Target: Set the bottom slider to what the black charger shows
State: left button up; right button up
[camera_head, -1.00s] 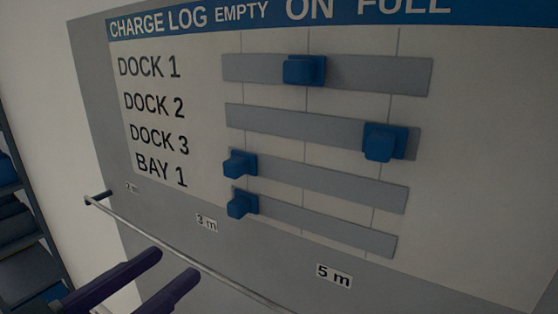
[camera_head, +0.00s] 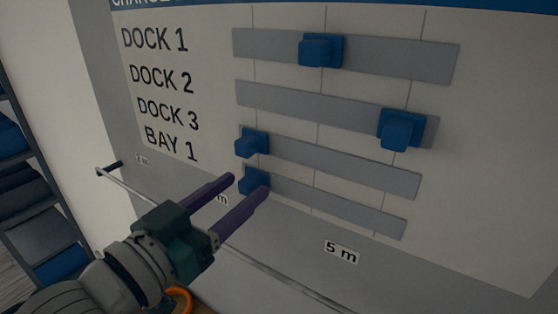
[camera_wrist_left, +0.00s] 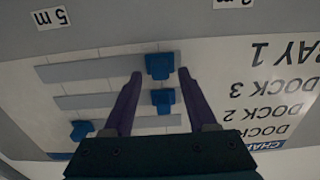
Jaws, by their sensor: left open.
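The bottom slider is the BAY 1 row on the wall board, a grey track (camera_head: 345,209) with a blue knob (camera_head: 252,179) at its left, EMPTY end. My left gripper (camera_head: 249,184) is open, its two purple fingers pointing at that knob. In the left wrist view, which is upside down, the BAY 1 knob (camera_wrist_left: 159,65) shows between and just beyond the fingertips (camera_wrist_left: 160,73); I cannot tell whether they touch it. The black charger is not in view. My right gripper is not in view.
The DOCK 3 knob (camera_head: 250,143) sits close above, also at the left end. The DOCK 2 knob (camera_head: 400,130) is far right, the DOCK 1 knob (camera_head: 320,50) near the middle. A thin rail (camera_head: 270,268) runs below the board. A shelf (camera_head: 40,200) stands at left.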

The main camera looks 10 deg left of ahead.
pick_arm(q)
grip_shut()
dwell(0.5)
dwell(0.9)
